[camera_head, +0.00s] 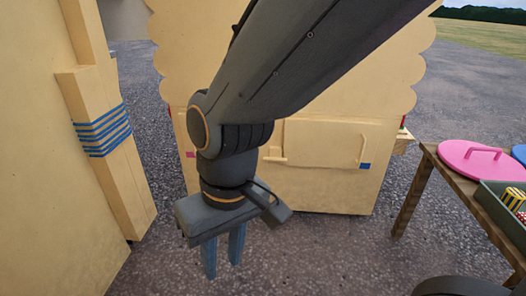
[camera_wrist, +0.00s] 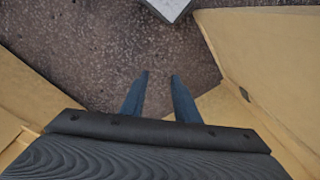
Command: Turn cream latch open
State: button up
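A cream latch (camera_head: 274,156) sits on the front of a cream cabinet (camera_head: 300,195), at the left edge of a cream door panel (camera_head: 325,142) in the head view. It is small and the same colour as the panel, and part of it is close behind my arm's outline. The panel has a cream bar handle (camera_head: 362,149) at its right. My gripper (camera_head: 222,264) hangs down in front of the cabinet, below and left of the latch and apart from it. Its two blue-grey fingers are spread with nothing between them, also in the wrist view (camera_wrist: 159,79). The latch cannot be made out in the wrist view.
A large cream structure (camera_head: 45,190) with a post wrapped in blue bands (camera_head: 103,130) stands at the left. A wooden table (camera_head: 440,175) at the right bears a pink lid (camera_head: 475,158) and a green tray (camera_head: 490,200). Dark paving is clear below my gripper.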

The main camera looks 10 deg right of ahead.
aim_at(275, 159)
jog(key=w+a+f+m+t+y+b, duration=0.1)
jog(key=w+a+f+m+t+b, duration=0.25)
jog(key=w, duration=0.85)
jog(key=w+a+f+m+t+b, duration=0.25)
jog(key=w+m, duration=0.25)
jog(key=w, duration=0.7)
jog(key=w+a+f+m+t+y+b, duration=0.1)
jog(key=w+a+f+m+t+b, duration=0.25)
jog(key=w, duration=0.85)
jog(key=w+d+f+m+t+h+b, duration=0.2)
jog(key=w+d+f+m+h, duration=0.15)
jog(key=w+d+m, duration=0.35)
jog(key=w+d+f+m+t+h+b, duration=0.2)
jog(key=w+d+f+m, duration=0.25)
jog(key=w, duration=0.45)
jog(key=w+d+f+m+h+b, duration=0.3)
jog(key=w+d+m+h, duration=0.1)
jog(key=d, duration=0.5)
jog(key=w+d+f+m+h+b, duration=0.3)
jog(key=w+d+m+h+b, duration=0.1)
jog(key=d, duration=0.5)
jog(key=shift+w+f+h, duration=0.4)
jog(key=shift+w+h, duration=0.05)
jog(key=shift+w, duration=0.15)
jog(key=shift+t, duration=0.35)
jog(key=shift+c, duration=0.4)
grip_shut()
